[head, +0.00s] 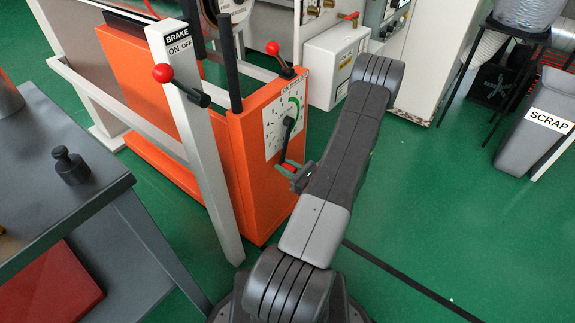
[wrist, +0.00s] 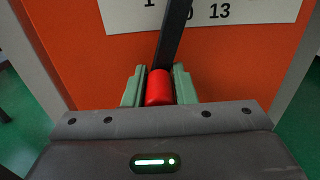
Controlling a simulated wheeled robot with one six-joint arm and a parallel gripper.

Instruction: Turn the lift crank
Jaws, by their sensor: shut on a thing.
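The lift crank is a dark arm (head: 286,135) with a red grip (head: 287,166), mounted over a white numbered dial plate (head: 270,138) on the end of an orange cabinet. The arm points down from its hub, slightly to the left in the head view. A green arc marks the dial's upper right. My gripper (wrist: 159,86) is shut on the red grip, which also shows in the wrist view (wrist: 159,92) between the two green fingers. The dark crank arm (wrist: 174,35) rises above it. My own arm hides some of the floor right of the cabinet.
A white brake post (head: 188,125) with a red-knobbed lever (head: 163,73) stands left of the dial. Another red-knobbed lever (head: 273,48) tops the orange cabinet (head: 258,205). A grey workbench (head: 85,205) is at left, a scrap bin (head: 535,130) at far right. Green floor is open at right.

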